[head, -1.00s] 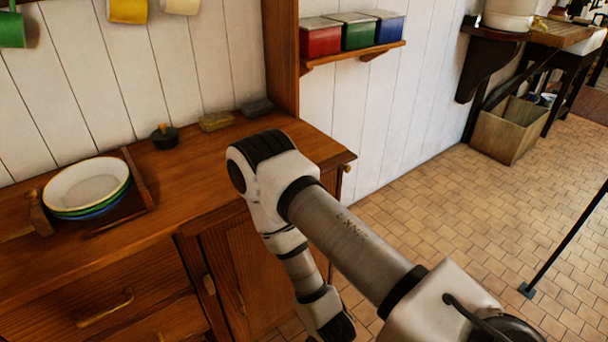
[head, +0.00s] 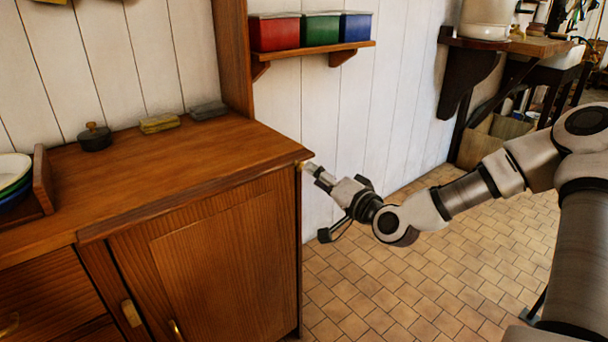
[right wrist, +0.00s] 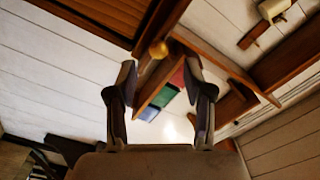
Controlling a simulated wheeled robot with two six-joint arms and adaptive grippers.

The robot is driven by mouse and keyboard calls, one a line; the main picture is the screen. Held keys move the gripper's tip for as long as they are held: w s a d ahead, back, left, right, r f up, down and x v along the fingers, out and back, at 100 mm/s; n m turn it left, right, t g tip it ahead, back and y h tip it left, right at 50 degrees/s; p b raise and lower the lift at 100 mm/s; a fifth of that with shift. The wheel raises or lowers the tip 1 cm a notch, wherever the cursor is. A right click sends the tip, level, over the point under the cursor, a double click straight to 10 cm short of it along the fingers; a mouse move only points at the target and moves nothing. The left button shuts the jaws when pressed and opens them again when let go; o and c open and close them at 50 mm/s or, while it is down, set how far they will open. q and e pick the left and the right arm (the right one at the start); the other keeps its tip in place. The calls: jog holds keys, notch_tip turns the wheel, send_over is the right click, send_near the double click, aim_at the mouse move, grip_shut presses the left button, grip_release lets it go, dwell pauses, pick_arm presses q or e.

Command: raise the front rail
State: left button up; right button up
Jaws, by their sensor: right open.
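A wooden strip (head: 200,195) runs along the front edge of the wooden counter (head: 170,160); it appears to be the front rail and lies low, level with the top. A small brass knob (right wrist: 158,50) shows in the right wrist view at the counter's corner. My right gripper (head: 312,170) is at the counter's right front corner in the head view. In the right wrist view its two fingers (right wrist: 160,70) are apart, with the knob between and just beyond the tips. The fingers hide most of the knob in the head view. My left gripper is out of view.
Stacked bowls (head: 12,175) stand in a wooden rack at left. A dark lidded pot (head: 94,138), a yellowish block (head: 159,123) and a grey block (head: 209,110) sit at the back. A wall shelf (head: 320,52) holds red, green and blue tins. Tiled floor at right is open.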

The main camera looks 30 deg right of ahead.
aim_at(301, 171)
jog(key=w, duration=0.2)
jog(key=w+b, duration=0.1)
jog(key=w, duration=0.3)
jog(key=shift+w+a+f, duration=0.15)
jog(key=shift+w+a, duration=0.1)
jog(key=shift+w, duration=0.05)
grip_shut()
